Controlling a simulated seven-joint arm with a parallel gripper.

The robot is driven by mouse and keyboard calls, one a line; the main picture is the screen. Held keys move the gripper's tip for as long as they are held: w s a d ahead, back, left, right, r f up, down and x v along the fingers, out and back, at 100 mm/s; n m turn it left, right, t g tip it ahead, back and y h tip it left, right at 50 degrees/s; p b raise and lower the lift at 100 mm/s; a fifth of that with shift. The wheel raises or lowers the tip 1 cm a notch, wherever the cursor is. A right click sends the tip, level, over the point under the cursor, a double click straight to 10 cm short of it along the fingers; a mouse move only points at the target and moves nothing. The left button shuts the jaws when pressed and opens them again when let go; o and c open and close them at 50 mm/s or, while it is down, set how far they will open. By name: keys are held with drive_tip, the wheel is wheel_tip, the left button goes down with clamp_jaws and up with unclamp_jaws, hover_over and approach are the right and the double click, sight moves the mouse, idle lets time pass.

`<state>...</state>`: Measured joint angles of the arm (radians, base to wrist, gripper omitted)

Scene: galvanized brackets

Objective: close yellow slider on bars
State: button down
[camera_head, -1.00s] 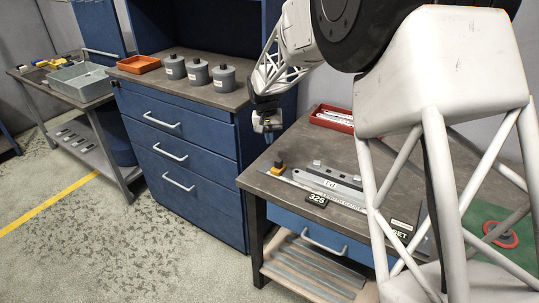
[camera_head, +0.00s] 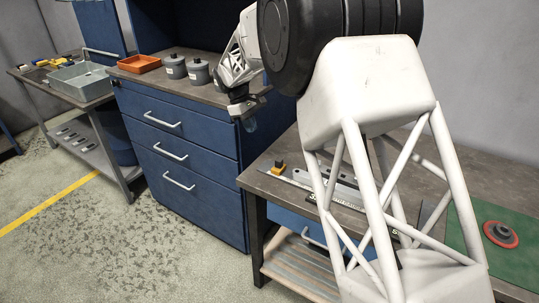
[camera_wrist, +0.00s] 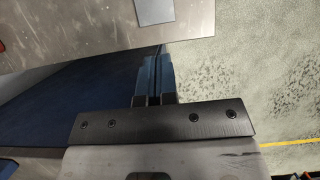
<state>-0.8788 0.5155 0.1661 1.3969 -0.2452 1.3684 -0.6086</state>
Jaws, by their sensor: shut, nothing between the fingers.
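The yellow slider (camera_head: 279,169), a small yellow block with a dark top, sits at the left end of a flat metal ruler-like strip (camera_head: 297,182) on the right-hand workbench. Grey bars (camera_head: 345,191) lie beside the strip, partly hidden behind my arm. My gripper (camera_head: 250,124) hangs in the air by the right end of the blue cabinet, left of and above the slider, clear of it. In the wrist view its blue fingers (camera_wrist: 153,76) are together and empty. The slider cannot be made out in the wrist view.
A blue drawer cabinet (camera_head: 178,150) stands left of the workbench, with grey canisters (camera_head: 197,72) and an orange tray (camera_head: 138,64) on top. My arm hides much of the bench.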

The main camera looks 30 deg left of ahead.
sight(281, 170)
drive_tip(key=shift+d+f, duration=0.1)
drive_tip(key=shift+f, duration=0.05)
drive_tip(key=x, duration=0.9)
drive_tip(key=shift+f, duration=0.1)
drive_tip(key=shift+d+f, duration=0.2)
drive_tip(key=shift+d, duration=1.85)
drive_tip(key=shift+d, duration=0.1)
drive_tip(key=shift+d+f, duration=0.1)
drive_tip(key=shift+d, duration=2.35)
